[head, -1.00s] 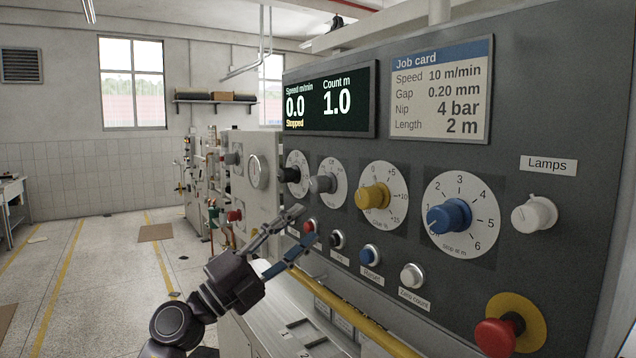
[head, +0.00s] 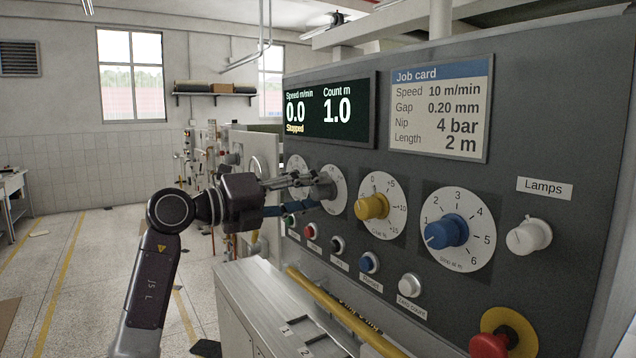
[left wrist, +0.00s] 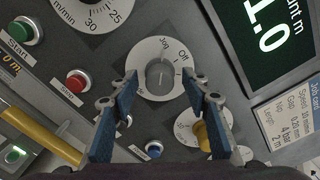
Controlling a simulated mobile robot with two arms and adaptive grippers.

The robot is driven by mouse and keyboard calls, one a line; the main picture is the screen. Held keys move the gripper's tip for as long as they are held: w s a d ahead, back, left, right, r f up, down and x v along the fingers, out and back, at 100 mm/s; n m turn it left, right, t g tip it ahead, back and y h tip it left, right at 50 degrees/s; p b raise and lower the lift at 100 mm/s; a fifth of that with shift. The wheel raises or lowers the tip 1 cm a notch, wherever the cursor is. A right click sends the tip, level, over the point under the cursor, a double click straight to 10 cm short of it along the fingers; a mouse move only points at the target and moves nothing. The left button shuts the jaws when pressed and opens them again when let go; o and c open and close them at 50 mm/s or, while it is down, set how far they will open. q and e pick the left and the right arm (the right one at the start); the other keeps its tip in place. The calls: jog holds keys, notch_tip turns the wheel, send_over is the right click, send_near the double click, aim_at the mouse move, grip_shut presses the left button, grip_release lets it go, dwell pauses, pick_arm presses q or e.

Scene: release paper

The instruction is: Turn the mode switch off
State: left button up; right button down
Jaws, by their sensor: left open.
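The mode switch is a grey knob (head: 324,187) on a round white dial marked Jog and Off. It also shows in the left wrist view (left wrist: 160,73), where its pointer seems to face up towards Jog, though the exact setting is hard to read. My left gripper (head: 314,192) is open, with its fingertips at the grey knob and partly hiding its dial. In the left wrist view the knob appears between the two blue-padded fingers (left wrist: 160,80). I cannot tell whether they touch it. My right gripper is not in view.
The yellow knob (head: 371,206) and blue knob (head: 446,231) are to the right. Below sit several push buttons, including a red one (head: 310,231), and a yellow rail (head: 345,315). A red emergency button (head: 490,345) is at lower right. The display (head: 328,106) reads Stopped.

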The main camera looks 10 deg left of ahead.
pick_arm(q)
jog(key=shift+x, duration=0.8)
jog(key=c, duration=1.2)
jog(key=shift+o, duration=0.2)
jog(key=shift+f, duration=0.1)
